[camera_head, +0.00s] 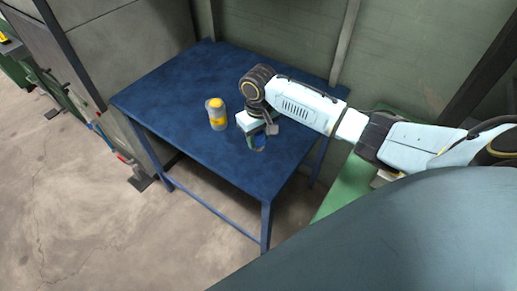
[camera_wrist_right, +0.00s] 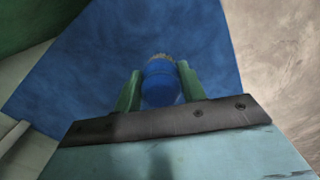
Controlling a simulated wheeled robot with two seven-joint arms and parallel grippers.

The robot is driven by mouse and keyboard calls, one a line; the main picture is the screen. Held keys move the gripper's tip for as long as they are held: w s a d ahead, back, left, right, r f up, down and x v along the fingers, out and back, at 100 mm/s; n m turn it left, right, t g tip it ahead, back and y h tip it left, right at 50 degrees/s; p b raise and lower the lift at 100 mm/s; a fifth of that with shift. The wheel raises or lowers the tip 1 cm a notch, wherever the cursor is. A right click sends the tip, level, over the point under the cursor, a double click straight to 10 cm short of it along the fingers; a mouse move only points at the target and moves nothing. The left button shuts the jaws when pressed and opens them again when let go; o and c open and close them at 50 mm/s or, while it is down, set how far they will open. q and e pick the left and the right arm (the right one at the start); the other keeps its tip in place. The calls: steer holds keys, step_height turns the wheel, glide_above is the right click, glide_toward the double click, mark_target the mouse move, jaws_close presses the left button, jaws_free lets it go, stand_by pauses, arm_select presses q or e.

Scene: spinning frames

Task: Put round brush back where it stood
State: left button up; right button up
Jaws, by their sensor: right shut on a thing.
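The round brush (camera_wrist_right: 160,85) has a blue body and tan bristles at its far end in the right wrist view. My right gripper (camera_wrist_right: 157,78) is shut on it, with one green finger on each side. In the head view the brush (camera_head: 260,148) shows small and partly hidden below my right gripper (camera_head: 257,139), over the front right part of the blue table (camera_head: 190,82). I cannot tell whether the brush touches the tabletop. My left gripper is not in view.
A grey container with a yellow top (camera_head: 216,104) stands on the table, left of my right gripper. The table's left and back parts are clear. A green wall (camera_head: 275,35) rises behind the table. A green surface (camera_head: 345,188) lies to the right, below my right arm.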

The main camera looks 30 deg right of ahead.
mark_target(259, 148)
steer(key=shift+f, duration=0.75)
step_height(259, 148, down, 3)
steer(key=shift+f+b, duration=0.15)
steer(key=shift+b, duration=0.25)
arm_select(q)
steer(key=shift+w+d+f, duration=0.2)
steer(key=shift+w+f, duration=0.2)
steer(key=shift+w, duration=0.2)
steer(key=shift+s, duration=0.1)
arm_select(e)
steer(key=shift+f, duration=0.15)
steer(key=o, duration=0.9)
steer(key=shift+o, duration=0.2)
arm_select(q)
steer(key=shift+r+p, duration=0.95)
arm_select(e)
step_height(259, 148, up, 12)
steer(key=shift+r, duration=0.15)
